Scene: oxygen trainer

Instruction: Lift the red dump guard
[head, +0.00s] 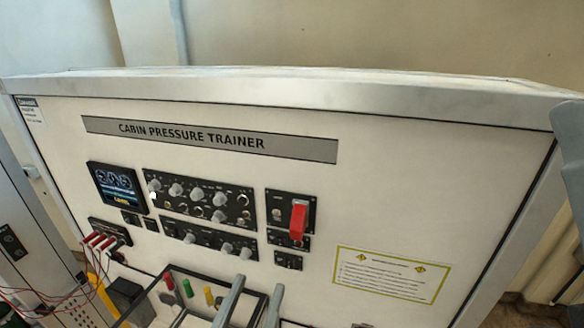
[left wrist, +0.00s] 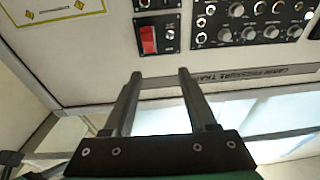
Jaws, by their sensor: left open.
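The red dump guard (head: 299,220) is on a small black panel right of the knob panels on the trainer's front. It appears down, and any switch beneath it is hidden. It also shows in the left wrist view (left wrist: 149,39), where the picture is upside down. My left gripper (head: 259,283) is open and empty, its two grey fingers apart. It is below the guard in the head view and does not touch it. In the left wrist view the fingertips (left wrist: 158,75) point toward the guard's panel, with a gap between.
Black knob panels (head: 200,197) and a small display (head: 117,188) lie left of the guard. A yellow-edged placard (head: 391,275) is at lower right. Coloured levers (head: 187,288) stand near the left gripper. Red wires hang at lower left.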

